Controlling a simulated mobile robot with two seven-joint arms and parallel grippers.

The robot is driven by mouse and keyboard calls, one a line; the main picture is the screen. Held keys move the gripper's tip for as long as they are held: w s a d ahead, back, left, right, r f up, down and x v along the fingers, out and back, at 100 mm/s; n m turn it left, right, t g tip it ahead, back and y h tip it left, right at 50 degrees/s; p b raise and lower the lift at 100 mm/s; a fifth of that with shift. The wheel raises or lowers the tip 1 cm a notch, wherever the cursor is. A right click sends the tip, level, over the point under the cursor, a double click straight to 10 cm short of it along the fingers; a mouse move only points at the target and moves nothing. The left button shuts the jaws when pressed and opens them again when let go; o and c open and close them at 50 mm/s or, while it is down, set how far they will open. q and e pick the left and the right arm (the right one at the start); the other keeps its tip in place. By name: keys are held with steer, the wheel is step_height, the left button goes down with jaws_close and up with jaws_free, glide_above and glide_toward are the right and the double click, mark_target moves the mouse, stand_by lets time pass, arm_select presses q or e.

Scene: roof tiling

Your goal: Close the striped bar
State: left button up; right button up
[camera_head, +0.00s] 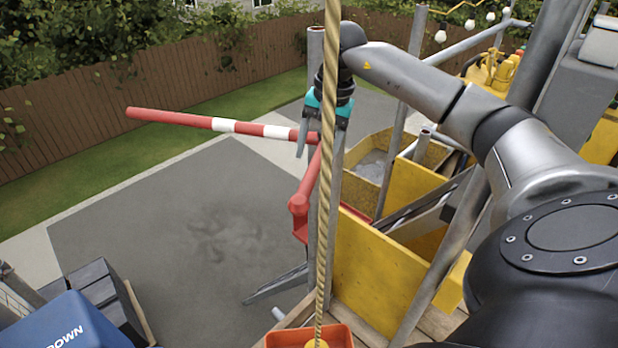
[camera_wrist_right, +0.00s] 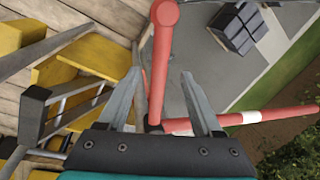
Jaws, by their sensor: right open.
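The red-and-white striped bar (camera_head: 190,121) sticks out to the left from the scaffold, over the grey paving, swung away from the platform. A red arm (camera_head: 306,185) runs from its inner end to a rounded red joint. My right gripper (camera_head: 310,140) is at the bar's inner end, partly hidden by a rope. In the right wrist view, the striped bar (camera_wrist_right: 270,115) runs off to the right, and the gripper (camera_wrist_right: 161,78) is open with the red arm (camera_wrist_right: 161,60) showing between its fingers. I cannot tell whether they touch. My left gripper is not in view.
A rope (camera_head: 326,110) hangs in front of my right gripper. A scaffold post (camera_head: 315,50) stands close by. Yellow boards (camera_head: 385,265) and metal tubes crowd the right. An orange bucket (camera_head: 335,335) is at the bottom. Open paving (camera_head: 150,220) lies left, below the bar.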

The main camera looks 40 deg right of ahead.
mark_target(309, 178)
steer(key=f, duration=0.2)
steer(key=w+f, duration=0.1)
steer(key=f, duration=0.4)
steer(key=shift+w+a, duration=0.15)
steer(key=shift+a, duration=0.25)
jaws_close()
stand_by(0.9)
